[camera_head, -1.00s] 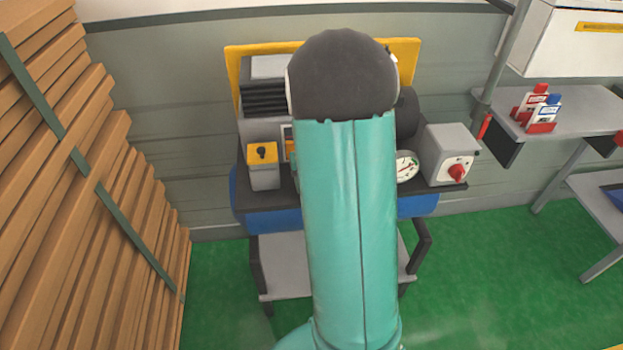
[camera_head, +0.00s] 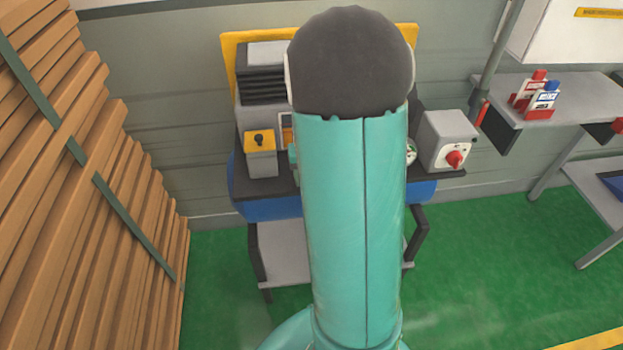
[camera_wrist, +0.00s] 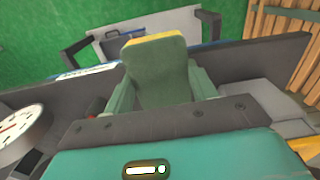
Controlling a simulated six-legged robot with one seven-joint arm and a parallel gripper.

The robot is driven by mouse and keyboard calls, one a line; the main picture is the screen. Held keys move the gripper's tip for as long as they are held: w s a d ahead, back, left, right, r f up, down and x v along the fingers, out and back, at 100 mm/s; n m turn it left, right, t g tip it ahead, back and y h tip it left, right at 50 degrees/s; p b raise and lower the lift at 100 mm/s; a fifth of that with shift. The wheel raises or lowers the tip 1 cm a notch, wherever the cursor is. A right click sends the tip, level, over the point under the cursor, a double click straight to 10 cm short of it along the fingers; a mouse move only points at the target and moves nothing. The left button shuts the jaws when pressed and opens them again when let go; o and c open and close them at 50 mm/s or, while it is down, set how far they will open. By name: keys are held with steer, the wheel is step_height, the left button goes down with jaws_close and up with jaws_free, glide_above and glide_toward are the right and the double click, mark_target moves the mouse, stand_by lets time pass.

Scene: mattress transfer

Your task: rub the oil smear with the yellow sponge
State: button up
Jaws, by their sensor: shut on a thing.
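In the wrist view my gripper (camera_wrist: 162,88) is shut on the yellow sponge (camera_wrist: 156,40). The sponge stands up between the fingers, with a grey-green broad face towards the camera and a yellow strip along its far edge. Dark bench surfaces show around the sponge; I cannot tell whether it touches one. I cannot make out the oil smear in either view.
The machine bench (camera_head: 262,205) carries a yellow-topped box (camera_head: 261,158) left of my arm and a grey box with a red knob (camera_head: 448,140) at right. A round gauge (camera_wrist: 18,128) shows in the wrist view. Stacked planks (camera_head: 85,190) stand at left.

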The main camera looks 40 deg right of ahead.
steer(key=shift+r, duration=2.15)
steer(key=shift+r, duration=1.55)
